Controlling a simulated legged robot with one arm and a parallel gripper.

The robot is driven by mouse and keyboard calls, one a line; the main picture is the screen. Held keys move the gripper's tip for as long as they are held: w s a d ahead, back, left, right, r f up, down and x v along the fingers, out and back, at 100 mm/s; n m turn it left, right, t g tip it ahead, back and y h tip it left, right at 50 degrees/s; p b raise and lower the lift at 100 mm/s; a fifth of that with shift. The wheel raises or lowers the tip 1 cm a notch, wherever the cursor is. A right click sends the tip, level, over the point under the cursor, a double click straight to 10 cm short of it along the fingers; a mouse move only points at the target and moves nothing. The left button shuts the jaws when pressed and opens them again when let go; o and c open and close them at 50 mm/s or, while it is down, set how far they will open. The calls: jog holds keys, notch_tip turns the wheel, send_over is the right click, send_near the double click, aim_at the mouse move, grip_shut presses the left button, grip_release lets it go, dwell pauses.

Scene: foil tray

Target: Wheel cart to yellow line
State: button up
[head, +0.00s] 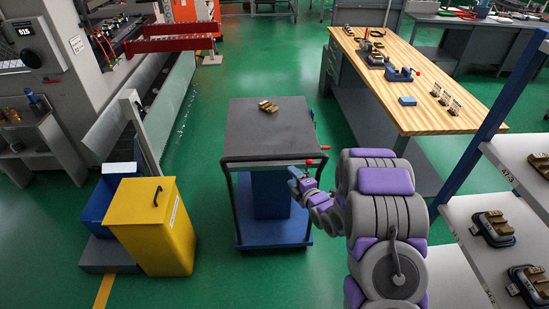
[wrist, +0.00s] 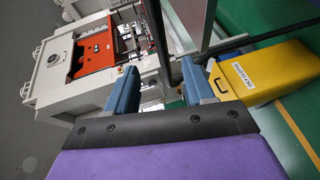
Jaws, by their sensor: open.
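The cart (head: 268,133) has a dark grey top, a black handle (head: 262,158) along its near edge and a blue lower deck (head: 272,233). Small brass-coloured parts (head: 267,106) lie on its top. My gripper (head: 300,182) is at the handle's right end in the head view. In the wrist view my gripper (wrist: 160,82) has its two blue fingers apart. A dark bar (wrist: 155,32) shows between them; I cannot tell if they touch it. A short piece of yellow line (head: 104,291) shows on the floor at lower left, and a yellow strip also shows in the wrist view (wrist: 298,138).
A yellow bin (head: 150,235) and a blue bin (head: 94,208) stand left of the cart. A wooden-topped workbench (head: 440,95) and a shelf rack (head: 480,215) stand at the right. Machines line the left. Green floor (head: 215,95) is clear behind the cart.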

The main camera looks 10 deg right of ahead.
aim_at(274, 158)
jog(key=b+x, duration=0.1)
jog(key=x, duration=1.4)
jog(key=shift+w+a+f, duration=0.1)
jog(key=shift+w+a, duration=0.1)
jog(key=shift+w, duration=0.05)
jog(key=shift+f, duration=0.1)
grip_shut()
